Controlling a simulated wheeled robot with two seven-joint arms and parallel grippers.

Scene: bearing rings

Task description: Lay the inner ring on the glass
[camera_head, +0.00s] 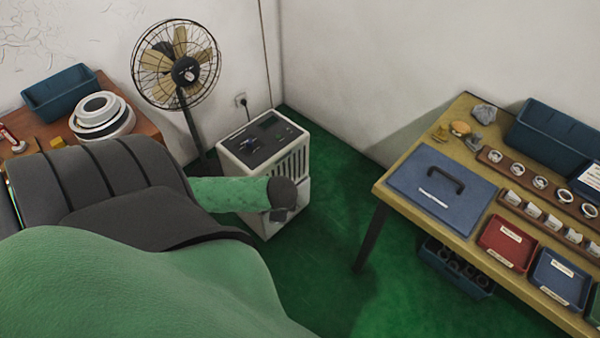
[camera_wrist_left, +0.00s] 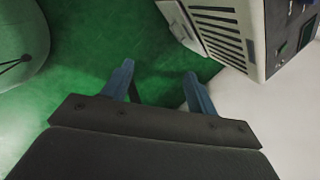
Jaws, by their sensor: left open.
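Small metal rings stand in a row on a wooden rack (camera_head: 528,187) on the right table, one of them a silver ring (camera_head: 540,182). More small pieces with white labels stand on a second rack in front. I cannot tell which is the inner ring. No sheet of glass can be made out for certain; a white cabinet (camera_head: 240,152) has a dark panel on top. My left gripper (camera_head: 280,213) hangs in front of this cabinet, far from the rings. In the left wrist view its fingers (camera_wrist_left: 161,86) are apart with nothing between them. My right gripper is not in view.
The table (camera_head: 465,112) carries a blue lidded case (camera_head: 440,185), a red tray (camera_head: 505,240), a blue tray (camera_head: 560,277) and a blue bin (camera_head: 553,135). A fan (camera_head: 178,65) stands behind my arm. The green floor (camera_head: 335,200) between cabinet and table is clear.

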